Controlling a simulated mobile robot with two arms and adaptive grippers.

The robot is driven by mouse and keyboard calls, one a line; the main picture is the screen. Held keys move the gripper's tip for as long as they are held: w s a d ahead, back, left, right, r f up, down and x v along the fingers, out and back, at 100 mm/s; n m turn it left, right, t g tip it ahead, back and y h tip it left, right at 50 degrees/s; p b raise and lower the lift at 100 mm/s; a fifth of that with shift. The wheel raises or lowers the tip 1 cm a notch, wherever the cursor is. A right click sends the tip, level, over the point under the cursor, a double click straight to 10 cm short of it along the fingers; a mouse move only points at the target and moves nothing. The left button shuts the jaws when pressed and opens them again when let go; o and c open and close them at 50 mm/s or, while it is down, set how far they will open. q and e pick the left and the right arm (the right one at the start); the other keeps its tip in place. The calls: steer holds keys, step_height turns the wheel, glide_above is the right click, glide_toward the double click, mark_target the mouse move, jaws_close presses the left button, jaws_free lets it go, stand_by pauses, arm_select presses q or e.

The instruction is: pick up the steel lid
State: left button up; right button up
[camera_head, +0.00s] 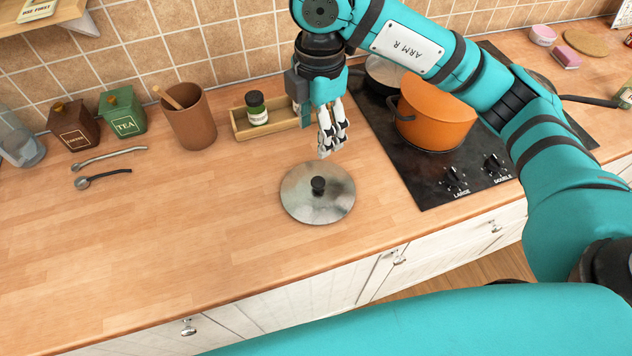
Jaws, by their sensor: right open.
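The steel lid (300,205) lies flat on the wooden counter, left of the black stove. It is a round, shiny grey disc with a small black knob (318,184) in its middle. My right gripper (326,154) points down above and just behind the lid, apart from the knob. It holds nothing, and its fingers look close together from this angle, but a gap shows between them. My left gripper is not in view.
An orange pot (435,112) stands on the black stove (425,190) to the right. A wooden tray (283,119) with a small jar (256,108) and a brown crock (188,116) stand behind. Two spoons (105,180) lie at left. The counter left of the lid is clear.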

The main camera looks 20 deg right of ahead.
steer(key=p, duration=0.3)
glide_above(319, 180)
steer(key=s, duration=0.1)
steer(key=f, duration=1.1)
steer(key=shift+a+f, duration=0.2)
steer(key=shift+f, duration=0.2)
steer(key=f+p, duration=0.1)
steer(key=f, duration=0.1)
steer(key=w+f+p, duration=0.1)
steer(key=f, duration=0.1)
steer(key=shift+d, duration=0.15)
steer(key=shift+f, duration=0.65)
jaws_close()
